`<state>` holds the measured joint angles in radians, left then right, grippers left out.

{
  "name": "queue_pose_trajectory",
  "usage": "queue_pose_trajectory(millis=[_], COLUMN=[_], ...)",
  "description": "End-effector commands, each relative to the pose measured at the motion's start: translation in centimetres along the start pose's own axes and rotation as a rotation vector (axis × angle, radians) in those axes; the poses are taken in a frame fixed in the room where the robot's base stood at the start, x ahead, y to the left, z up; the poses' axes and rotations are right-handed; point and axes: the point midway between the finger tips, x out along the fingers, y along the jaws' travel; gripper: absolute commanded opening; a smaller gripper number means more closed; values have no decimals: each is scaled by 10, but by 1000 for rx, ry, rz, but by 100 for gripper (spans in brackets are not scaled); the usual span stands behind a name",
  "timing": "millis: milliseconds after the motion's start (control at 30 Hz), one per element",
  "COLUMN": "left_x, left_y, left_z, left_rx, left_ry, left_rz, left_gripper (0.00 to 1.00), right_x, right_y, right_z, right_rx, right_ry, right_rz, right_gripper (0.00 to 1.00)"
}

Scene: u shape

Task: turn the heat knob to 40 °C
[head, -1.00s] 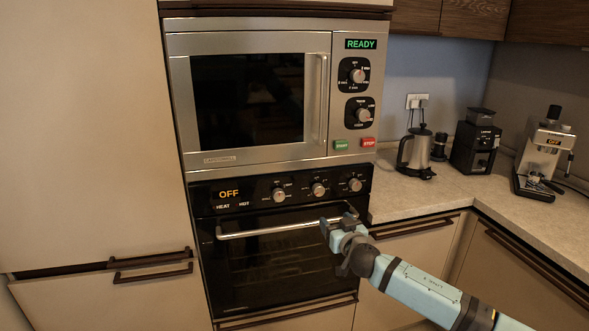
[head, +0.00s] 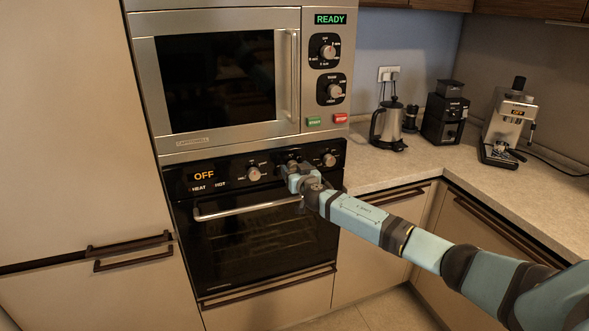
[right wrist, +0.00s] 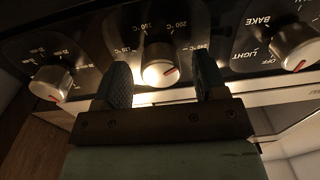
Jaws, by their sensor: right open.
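The heat knob (right wrist: 160,66) is the middle, silver knob of the oven panel, with a red pointer mark and temperature numbers around it. My right gripper (head: 294,172) is at this knob in the head view and hides part of it. In the right wrist view, the two dark fingers of my open right gripper (right wrist: 161,80) stand on either side of the knob, with gaps visible. I cannot tell whether the fingertips reach past its face. The oven display (head: 204,176) reads OFF. My left gripper is not in view.
A mode knob (right wrist: 295,46), with BAKE and LIGHT marks, and another knob (right wrist: 52,83) flank the heat knob. The oven handle (head: 247,209) runs below the panel. A microwave (head: 225,80) is above. The counter (head: 385,168) at the right holds a kettle (head: 388,126).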

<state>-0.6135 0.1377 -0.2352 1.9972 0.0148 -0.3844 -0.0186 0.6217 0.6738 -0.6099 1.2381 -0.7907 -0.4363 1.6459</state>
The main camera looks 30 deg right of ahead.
Motion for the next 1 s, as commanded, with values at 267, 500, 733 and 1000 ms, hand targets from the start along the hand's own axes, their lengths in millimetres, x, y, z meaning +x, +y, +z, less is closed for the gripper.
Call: queue_pose_trajectory(millis=[267, 500, 733, 1000], left_x=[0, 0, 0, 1], left_y=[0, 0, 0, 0], left_z=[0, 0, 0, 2], left_rx=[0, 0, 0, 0], left_ry=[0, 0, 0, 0], left_rz=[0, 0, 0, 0], left_gripper=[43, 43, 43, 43], right_x=[8, 8, 8, 8], right_y=[0, 0, 0, 0], right_z=[0, 0, 0, 0], right_rx=[-1, -1, -2, -54], right_ry=[-1, -1, -1, -1], right_rz=[0, 0, 0, 0], right_gripper=[65, 42, 16, 16])
